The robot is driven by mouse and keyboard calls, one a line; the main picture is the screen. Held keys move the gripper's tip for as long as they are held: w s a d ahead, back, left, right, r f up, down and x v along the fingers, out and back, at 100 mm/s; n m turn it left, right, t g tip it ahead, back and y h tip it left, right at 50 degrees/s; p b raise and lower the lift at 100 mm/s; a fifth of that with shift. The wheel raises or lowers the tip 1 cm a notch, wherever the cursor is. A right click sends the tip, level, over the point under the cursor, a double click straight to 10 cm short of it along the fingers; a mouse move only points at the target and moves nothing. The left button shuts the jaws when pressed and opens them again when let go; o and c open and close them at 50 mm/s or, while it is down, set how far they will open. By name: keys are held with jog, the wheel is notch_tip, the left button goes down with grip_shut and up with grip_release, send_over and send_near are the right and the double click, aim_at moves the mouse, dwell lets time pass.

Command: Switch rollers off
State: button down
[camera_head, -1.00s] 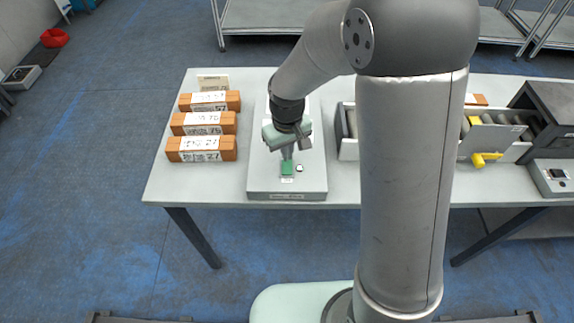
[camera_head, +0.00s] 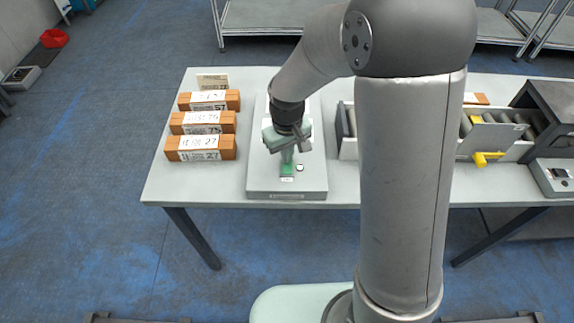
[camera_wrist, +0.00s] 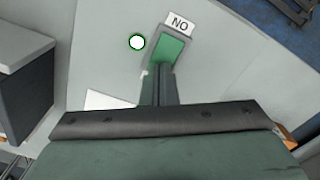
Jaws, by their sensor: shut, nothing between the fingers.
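The green switch (camera_head: 287,170) sits near the front end of a grey box (camera_head: 259,188) on the table. In the wrist view the green switch (camera_wrist: 172,48) has a grey frame and a label (camera_wrist: 180,24) reading "NO". A small round white button with a dark green ring (camera_wrist: 137,42) is beside it. My gripper (camera_head: 287,158) points down, shut and empty, at the switch's far end. In the wrist view its fingertips (camera_wrist: 159,76) overlap the switch's lower edge; I cannot tell whether they touch it.
Several orange-brown boxes with white labels (camera_head: 201,147) lie at the table's left. My arm hides the table's middle right.

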jog(key=shift+f, duration=0.3)
jog(key=shift+r, duration=0.1)
jog(key=shift+r+p, duration=2.25)
jog(key=shift+r, duration=1.25)
jog(key=s+d+r+m, duration=0.2)
jog(key=s+d+r, duration=0.2)
jog(key=s, duration=0.5)
jog(key=s+d+r+m, duration=0.3)
jog(key=s+d+r, duration=0.2)
jog(key=s+d, duration=0.3)
jog(key=shift+s+d+r+t, duration=0.15)
jog(key=shift+s+d+t, duration=0.25)
jog(key=shift+s, duration=0.65)
